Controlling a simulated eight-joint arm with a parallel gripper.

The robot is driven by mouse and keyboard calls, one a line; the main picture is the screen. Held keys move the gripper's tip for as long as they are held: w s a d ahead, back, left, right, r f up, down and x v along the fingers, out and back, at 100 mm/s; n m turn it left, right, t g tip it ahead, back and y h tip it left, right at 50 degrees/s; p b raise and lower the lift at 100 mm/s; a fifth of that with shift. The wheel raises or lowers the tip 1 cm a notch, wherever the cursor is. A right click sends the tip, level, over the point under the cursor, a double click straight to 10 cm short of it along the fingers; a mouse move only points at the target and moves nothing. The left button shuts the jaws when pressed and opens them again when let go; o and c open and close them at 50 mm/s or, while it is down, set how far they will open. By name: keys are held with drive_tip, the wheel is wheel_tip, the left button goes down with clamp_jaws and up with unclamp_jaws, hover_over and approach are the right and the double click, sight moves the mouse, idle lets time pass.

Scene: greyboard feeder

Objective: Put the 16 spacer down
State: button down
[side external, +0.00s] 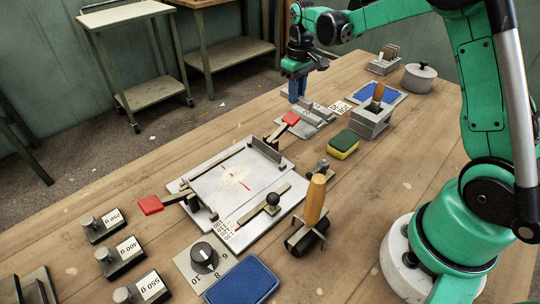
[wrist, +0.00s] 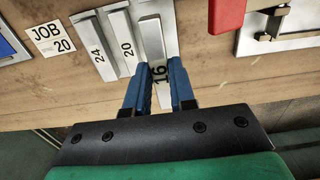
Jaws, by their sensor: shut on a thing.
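The 16 spacer (wrist: 153,42) is a light grey bar with a black 16 at its near end. In the wrist view that end sits between the two blue fingers of my gripper (wrist: 160,88), which is shut on it. In the side view my gripper (side external: 297,92) points down at the far edge of the table, over the grey spacer rack (side external: 309,128). The 20 spacer (wrist: 122,45) and the 24 spacer (wrist: 94,48) lie side by side to the left of the 16 spacer. I cannot tell whether the 16 spacer touches the rack.
A JOB 20 card (wrist: 51,38) lies left of the spacers. A red clamp handle (wrist: 226,15) is close on the right, part of the fixture plate (side external: 232,178). A blue tray (side external: 366,93), grey box (side external: 371,122) and sponge (side external: 343,145) stand near the rack.

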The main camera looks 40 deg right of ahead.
drive_tip(key=shift+f, duration=3.2)
drive_tip(key=shift+f, duration=0.1)
drive_tip(key=c, duration=0.7)
unclamp_jaws()
drive_tip(key=shift+c, duration=0.2)
wheel_tip(320, 180, up, 12)
drive_tip(key=shift+r, duration=0.1)
drive_tip(key=s+a+t, duration=0.7)
drive_tip(key=s+a, duration=0.4)
drive_tip(key=s, duration=0.1)
drive_tip(key=shift+s+a+r, duration=0.2)
drive_tip(key=shift+a+r, duration=0.1)
drive_tip(key=shift+r, duration=0.15)
